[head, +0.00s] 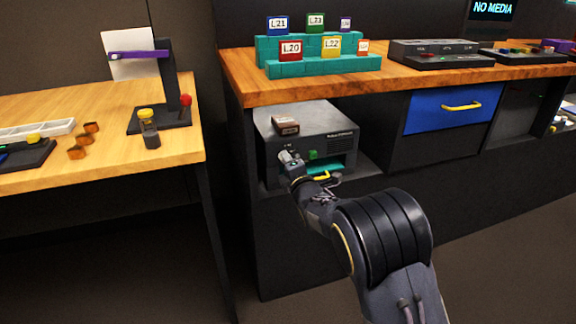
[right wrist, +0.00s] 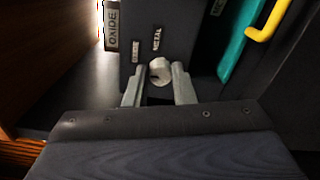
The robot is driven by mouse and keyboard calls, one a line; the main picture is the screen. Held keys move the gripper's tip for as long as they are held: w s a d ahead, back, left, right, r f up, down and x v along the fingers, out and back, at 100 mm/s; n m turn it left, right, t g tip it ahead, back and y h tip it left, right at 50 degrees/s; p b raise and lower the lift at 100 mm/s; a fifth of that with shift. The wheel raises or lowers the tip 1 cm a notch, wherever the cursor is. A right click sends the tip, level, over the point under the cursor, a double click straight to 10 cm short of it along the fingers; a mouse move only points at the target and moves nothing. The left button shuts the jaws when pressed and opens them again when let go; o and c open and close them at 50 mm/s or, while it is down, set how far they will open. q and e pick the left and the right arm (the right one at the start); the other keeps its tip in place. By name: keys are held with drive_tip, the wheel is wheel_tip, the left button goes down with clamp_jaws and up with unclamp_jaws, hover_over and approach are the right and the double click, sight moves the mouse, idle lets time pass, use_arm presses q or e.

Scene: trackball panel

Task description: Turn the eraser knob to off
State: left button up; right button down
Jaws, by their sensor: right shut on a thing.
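The eraser (head: 320,118) is a dark grey box on the shelf under the right-hand wooden counter. Its knob is hidden behind my right gripper (head: 291,158) in the head view, at the left of the eraser's front. In the right wrist view the knob (right wrist: 160,70) is pale and round, with a label reading METAL above it and a smaller, unclear label to its upper left. My right gripper (right wrist: 160,88) has one finger on each side of the knob and is shut on it. My left gripper is not in view.
A green button (head: 313,154) and a teal drawer with a yellow handle (right wrist: 271,20) are right of the knob. A brown block (head: 285,126) lies on the eraser. The counter (head: 240,78) overhangs it. A blue drawer (head: 425,112) is to the right.

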idle(0.3)
drive_tip(key=c, duration=1.2)
unclamp_jaws()
drive_tip(key=p+v, duration=0.1)
drive_tip(key=v, duration=0.6)
drive_tip(key=shift+s, duration=0.35)
drive_tip(key=shift+d, duration=0.15)
